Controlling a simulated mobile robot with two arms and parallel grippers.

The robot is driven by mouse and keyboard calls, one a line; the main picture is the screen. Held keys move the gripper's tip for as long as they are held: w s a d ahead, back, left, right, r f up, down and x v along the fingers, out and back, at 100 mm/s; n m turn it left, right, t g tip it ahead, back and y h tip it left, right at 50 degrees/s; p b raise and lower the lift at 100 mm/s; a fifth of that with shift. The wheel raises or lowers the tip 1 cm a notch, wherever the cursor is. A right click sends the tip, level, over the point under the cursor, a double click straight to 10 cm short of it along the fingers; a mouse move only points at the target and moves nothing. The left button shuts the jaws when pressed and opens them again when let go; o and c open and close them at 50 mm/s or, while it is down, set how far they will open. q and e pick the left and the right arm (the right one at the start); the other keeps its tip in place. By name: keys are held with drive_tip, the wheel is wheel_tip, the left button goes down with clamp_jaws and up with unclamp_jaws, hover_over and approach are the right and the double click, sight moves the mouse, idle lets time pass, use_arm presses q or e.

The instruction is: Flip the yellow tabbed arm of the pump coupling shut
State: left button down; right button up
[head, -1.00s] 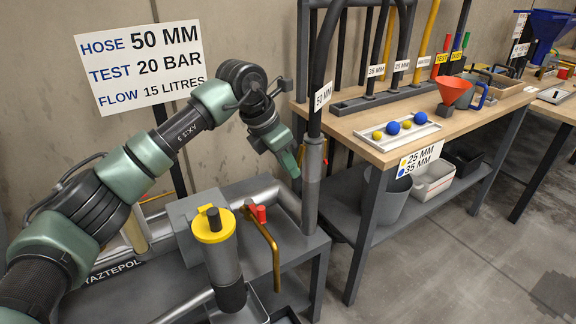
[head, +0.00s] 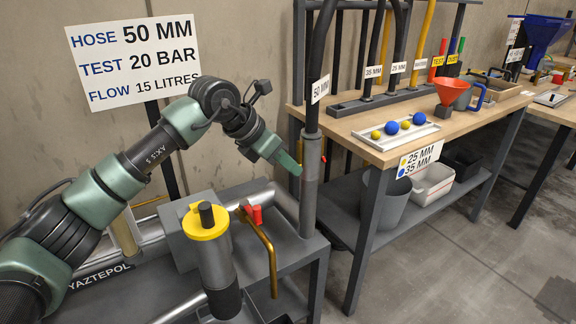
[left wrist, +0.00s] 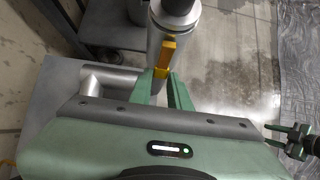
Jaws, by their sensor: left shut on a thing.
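The pump coupling is on the upright grey pipe (head: 311,180) at the end of the steel bench. Its yellow tabbed arm (left wrist: 168,50) shows in the left wrist view, on the near side of the coupling (left wrist: 175,12). My left gripper (head: 296,168) reaches it from the left, and in the left wrist view its green fingers (left wrist: 163,88) are closed on the arm's lower end. In the head view the arm is a thin yellow strip, and a small red tab (head: 323,158) sits on the coupling's right. My right gripper (left wrist: 290,138) shows small at the right of the left wrist view, its fingers apart.
A pump cylinder with a yellow cap (head: 205,221) and a brass lever with a red tab (head: 257,215) stand in front of my left arm. A black hose (head: 320,70) rises from the coupling. A wooden bench (head: 365,140) with coloured balls stands to the right.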

use_arm(q)
drive_tip(key=shift+r, duration=0.15)
drive_tip(key=c, duration=1.3)
unclamp_jaws()
drive_tip(key=p+v, duration=0.1)
drive_tip(key=v, duration=0.6)
drive_tip(key=shift+s+a+r, duration=0.1)
drive_tip(key=shift+a+r, duration=0.1)
drive_tip(key=shift+a, duration=0.05)
use_arm(e)
drive_tip(key=shift+w+f, duration=0.5)
drive_tip(key=shift+f, duration=0.15)
drive_tip(key=shift+a, duration=0.15)
